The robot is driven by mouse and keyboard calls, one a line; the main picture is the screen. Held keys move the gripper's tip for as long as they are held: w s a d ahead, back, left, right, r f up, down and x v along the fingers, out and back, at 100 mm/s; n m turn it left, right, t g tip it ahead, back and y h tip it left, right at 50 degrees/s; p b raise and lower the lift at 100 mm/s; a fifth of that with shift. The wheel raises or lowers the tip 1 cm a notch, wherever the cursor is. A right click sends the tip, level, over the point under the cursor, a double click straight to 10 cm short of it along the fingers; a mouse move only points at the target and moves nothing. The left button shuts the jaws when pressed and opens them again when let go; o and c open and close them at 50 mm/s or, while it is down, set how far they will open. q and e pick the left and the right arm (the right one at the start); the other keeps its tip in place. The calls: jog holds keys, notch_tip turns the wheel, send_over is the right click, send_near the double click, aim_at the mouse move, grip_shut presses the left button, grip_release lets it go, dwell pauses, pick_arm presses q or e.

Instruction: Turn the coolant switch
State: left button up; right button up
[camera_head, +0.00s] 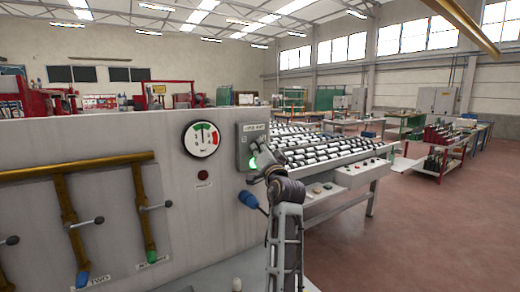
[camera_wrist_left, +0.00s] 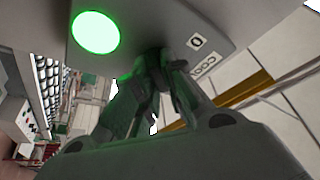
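The grey coolant switch box (camera_head: 254,131) is on the right end of the pale machine panel. A lit green lamp (camera_head: 252,163) glows on it and shows large in the left wrist view (camera_wrist_left: 95,32). My left gripper (camera_head: 268,164) is at the lower right of the box. In the left wrist view its fingertips (camera_wrist_left: 157,62) come close together around a dark knob under the box face, beside labels reading "0" and "COOL". The knob is mostly hidden by the fingers, and the head view hides it too. My right gripper is not in view.
A round gauge (camera_head: 202,139) and a dark red button (camera_head: 203,175) sit left of the box. Brass pipes with levers (camera_head: 70,210) are at the left. A roller table (camera_head: 335,155) stands behind, with open floor at right.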

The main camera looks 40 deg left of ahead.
pick_arm(q)
jog(key=o, duration=0.4)
jog(key=shift+c, duration=0.2)
jog(key=shift+r, duration=0.1)
jog(key=shift+s+r, duration=0.2)
jog(key=shift+r, duration=3.65)
jog(key=shift+w+r, duration=0.2)
jog(key=shift+r, duration=0.85)
